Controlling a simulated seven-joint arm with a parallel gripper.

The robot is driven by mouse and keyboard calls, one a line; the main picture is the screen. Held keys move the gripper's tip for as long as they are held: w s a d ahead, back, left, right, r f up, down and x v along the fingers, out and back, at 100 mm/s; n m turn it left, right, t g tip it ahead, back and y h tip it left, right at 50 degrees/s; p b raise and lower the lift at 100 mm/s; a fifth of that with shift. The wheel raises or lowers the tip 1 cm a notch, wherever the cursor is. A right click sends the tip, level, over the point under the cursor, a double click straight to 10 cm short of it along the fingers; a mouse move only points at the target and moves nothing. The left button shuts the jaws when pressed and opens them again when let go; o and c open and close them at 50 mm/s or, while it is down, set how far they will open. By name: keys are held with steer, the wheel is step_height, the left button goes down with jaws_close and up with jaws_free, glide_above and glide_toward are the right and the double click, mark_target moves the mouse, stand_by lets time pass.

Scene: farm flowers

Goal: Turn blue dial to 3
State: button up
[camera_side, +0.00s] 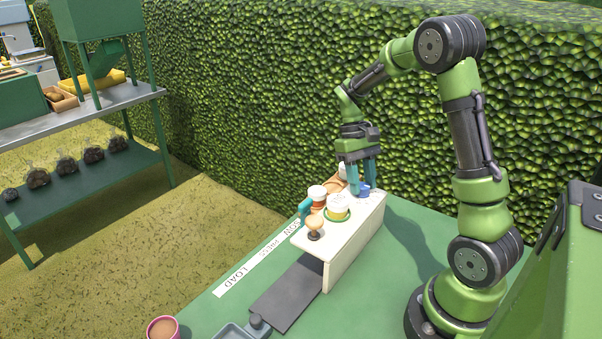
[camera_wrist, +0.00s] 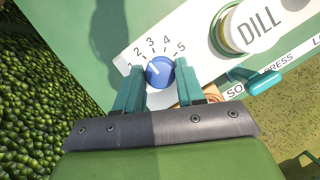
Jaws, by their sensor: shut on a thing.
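The blue dial (camera_wrist: 160,72) sits on a white panel with the numbers 1 to 5 printed in an arc around it. Its pale pointer mark is tilted up and left, roughly toward 2; its exact setting is hard to read. My gripper (camera_wrist: 158,78) has one teal finger on each side of the dial and is shut on it. In the side view my gripper (camera_side: 369,178) points down at the far end of the white box, with the blue dial (camera_side: 363,190) between its fingertips and partly hidden.
A jar lid marked DILL (camera_wrist: 255,33) and a teal lever (camera_wrist: 262,80) are right of the dial. The white box (camera_side: 345,245) carries several jars and a wooden knob (camera_side: 314,224). A hedge (camera_side: 270,90) stands close behind. The green table (camera_side: 420,235) is clear beside the box.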

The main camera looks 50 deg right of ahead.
steer(key=shift+m+t+y, duration=0.5)
steer(key=shift+m, duration=1.2)
steer(key=o, duration=1)
steer(key=shift+d+r, duration=0.1)
steer(key=v, duration=1.6)
steer(key=shift+d+r, duration=0.2)
steer(key=shift+r, duration=0.15)
steer(key=shift+m, duration=0.3)
